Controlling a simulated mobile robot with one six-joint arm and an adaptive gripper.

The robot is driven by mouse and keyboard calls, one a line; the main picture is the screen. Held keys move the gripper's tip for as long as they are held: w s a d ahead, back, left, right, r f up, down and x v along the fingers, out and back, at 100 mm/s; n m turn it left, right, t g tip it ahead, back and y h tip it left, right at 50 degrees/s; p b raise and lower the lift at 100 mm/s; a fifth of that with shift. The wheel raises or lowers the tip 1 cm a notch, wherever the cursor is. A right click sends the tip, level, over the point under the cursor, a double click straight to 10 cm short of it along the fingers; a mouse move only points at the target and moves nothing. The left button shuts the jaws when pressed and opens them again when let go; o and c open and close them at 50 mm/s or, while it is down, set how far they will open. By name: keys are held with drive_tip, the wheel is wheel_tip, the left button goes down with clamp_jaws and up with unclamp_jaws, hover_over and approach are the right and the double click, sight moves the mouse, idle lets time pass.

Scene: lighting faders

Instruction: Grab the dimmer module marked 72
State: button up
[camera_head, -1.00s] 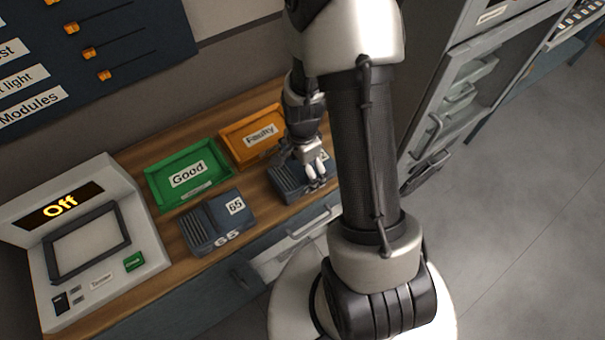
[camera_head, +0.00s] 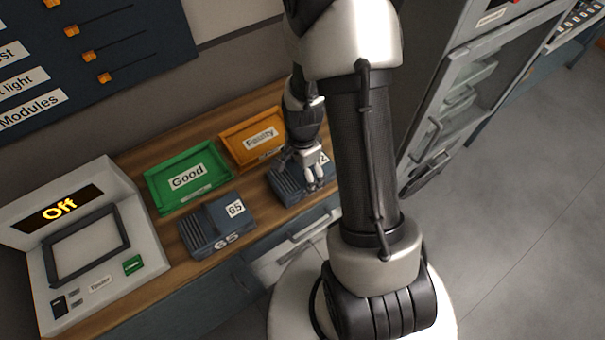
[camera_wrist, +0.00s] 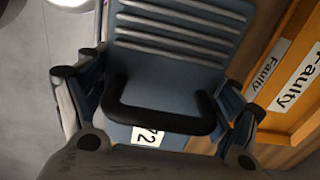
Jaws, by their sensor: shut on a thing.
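The dimmer module marked 72 (camera_wrist: 175,68) is a blue-grey block with ribs, a dark handle and a white 72 label, filling the middle of the wrist view. In the head view the module (camera_head: 286,188) sits on the wooden bench, right of the module marked 65, partly hidden by my gripper and arm. My gripper (camera_head: 314,180) is over its right part, pointing down. In the wrist view my gripper (camera_wrist: 165,112) has its fingers at either side of the module, shut on it. Whether the module is clear of the bench cannot be told.
The module marked 65 (camera_head: 208,226) lies to the left on the bench. A green Good tray (camera_head: 160,190) and an orange Faulty tray (camera_head: 232,142) stand behind. A tester reading Off (camera_head: 140,240) is at the left. Drawers (camera_head: 262,272) are below the bench.

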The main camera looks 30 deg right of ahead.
drive_tip(key=c, duration=0.6)
drive_tip(key=shift+r, duration=0.1)
